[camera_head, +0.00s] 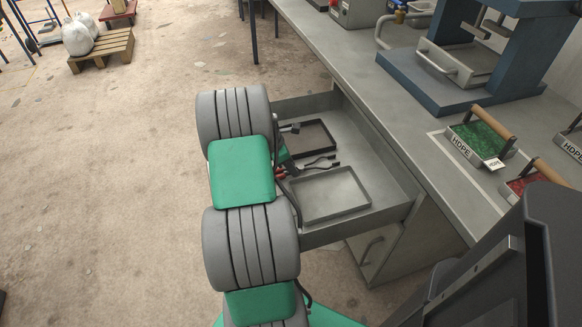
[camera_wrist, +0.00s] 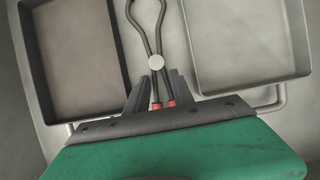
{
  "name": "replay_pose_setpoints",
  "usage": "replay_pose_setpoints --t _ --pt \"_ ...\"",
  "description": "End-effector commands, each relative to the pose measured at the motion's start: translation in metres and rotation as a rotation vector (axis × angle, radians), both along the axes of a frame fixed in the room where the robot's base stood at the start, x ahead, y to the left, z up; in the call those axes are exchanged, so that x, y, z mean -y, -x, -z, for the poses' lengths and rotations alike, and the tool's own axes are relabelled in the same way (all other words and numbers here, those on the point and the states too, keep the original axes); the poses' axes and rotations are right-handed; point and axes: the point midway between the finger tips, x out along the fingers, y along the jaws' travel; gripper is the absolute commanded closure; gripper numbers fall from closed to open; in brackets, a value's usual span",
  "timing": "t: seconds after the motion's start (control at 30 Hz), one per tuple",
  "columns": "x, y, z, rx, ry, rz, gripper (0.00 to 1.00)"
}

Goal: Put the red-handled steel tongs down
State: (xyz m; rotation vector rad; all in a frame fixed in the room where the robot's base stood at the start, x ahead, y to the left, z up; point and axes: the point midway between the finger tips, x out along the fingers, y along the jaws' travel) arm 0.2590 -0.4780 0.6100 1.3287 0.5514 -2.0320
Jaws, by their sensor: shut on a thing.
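The red-handled steel tongs (camera_wrist: 156,62) are in my gripper (camera_wrist: 157,88), which is shut on their red handles in the wrist view. Their dark looped arms and round pivot point away from my gripper. In the head view the tongs (camera_head: 322,159) show at the open drawer, over the strip between two trays. I cannot tell whether they touch the drawer floor. My arm hides most of my gripper in the head view.
The open drawer (camera_head: 397,180) holds a dark tray (camera_head: 331,136) and a light grey tray (camera_head: 335,192), with a narrow gap between them. The bench top (camera_head: 375,70) is above the drawer. A blue press frame (camera_head: 430,85) and HDPE-labelled bins (camera_head: 480,140) stand on the bench.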

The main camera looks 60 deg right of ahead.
Motion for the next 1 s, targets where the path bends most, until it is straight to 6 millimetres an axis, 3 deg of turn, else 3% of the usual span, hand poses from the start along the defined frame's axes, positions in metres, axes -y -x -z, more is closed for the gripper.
replay_pose_setpoints --t 0.2,0.23,0.5,0.77,0.87,1.0 --pt "0.0 0.0 0.001 0.0 0.001 0.0 1.0" --pt "0.0 0.0 0.002 0.0 0.0 0.0 0.71" --pt "0.0 0.0 0.001 0.0 0.0 0.0 0.49" --pt "0.0 0.0 0.0 0.0 0.0 0.0 0.49" --pt "-0.002 -0.004 -0.013 0.0 0.002 -0.002 0.49" --pt "-0.011 -0.013 -0.044 0.001 0.003 -0.003 0.49"
